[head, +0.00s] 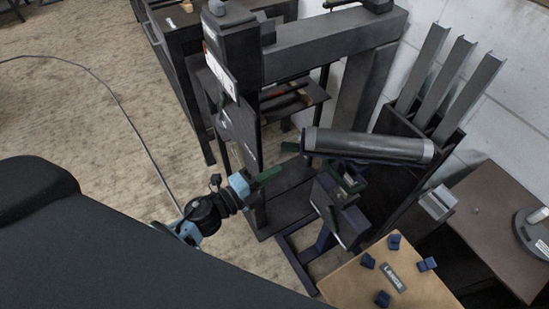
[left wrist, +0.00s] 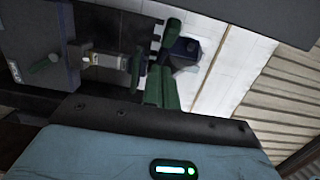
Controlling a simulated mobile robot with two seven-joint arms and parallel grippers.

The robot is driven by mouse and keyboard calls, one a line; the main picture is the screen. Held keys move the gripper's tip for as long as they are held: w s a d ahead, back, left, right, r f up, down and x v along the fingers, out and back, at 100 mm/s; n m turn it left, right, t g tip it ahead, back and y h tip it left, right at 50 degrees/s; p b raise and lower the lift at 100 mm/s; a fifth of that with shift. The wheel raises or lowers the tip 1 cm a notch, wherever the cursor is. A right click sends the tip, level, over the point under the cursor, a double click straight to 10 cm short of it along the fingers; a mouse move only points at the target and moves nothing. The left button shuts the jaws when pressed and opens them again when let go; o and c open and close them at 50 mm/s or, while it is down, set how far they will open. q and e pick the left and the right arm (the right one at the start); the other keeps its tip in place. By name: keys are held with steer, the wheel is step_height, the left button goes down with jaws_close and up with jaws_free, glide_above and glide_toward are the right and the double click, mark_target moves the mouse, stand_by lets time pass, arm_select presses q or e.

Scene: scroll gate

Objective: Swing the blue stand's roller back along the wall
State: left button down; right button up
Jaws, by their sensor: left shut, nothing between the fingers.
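The roller (head: 368,145), a grey metal cylinder, lies nearly level across the top of the dark blue stand (head: 327,192). Its left end is near the black machine frame and its right end is at the dark bin by the wall. The stand's feet rest on the floor. My left gripper (head: 268,175) has green fingers, is shut and empty, and is left of the stand and below the roller's left end, apart from the roller. Its shut fingers (left wrist: 160,82) show in the left wrist view. I see no right gripper that I can make out.
The black machine frame (head: 335,38) stands behind and left of the roller. A dark bin (head: 405,190) holds upright metal channels against the white wall (head: 490,130). A wooden table (head: 350,285) with small blue blocks stands in front. Carpet (head: 90,110) is open at left, crossed by a cable.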

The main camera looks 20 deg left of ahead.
arm_select(q)
steer(key=w, duration=0.4)
steer(key=shift+w+a, duration=0.15)
steer(key=shift+a, duration=0.15)
arm_select(e)
steer(key=shift+s, duration=0.15)
arm_select(q)
steer(key=shift+w, duration=0.1)
steer(key=w, duration=0.1)
steer(key=w+a, duration=0.1)
steer(key=shift+w+a, duration=0.1)
steer(key=shift+w, duration=0.2)
arm_select(e)
steer(key=shift+f, duration=0.2)
steer(key=shift+s, duration=0.1)
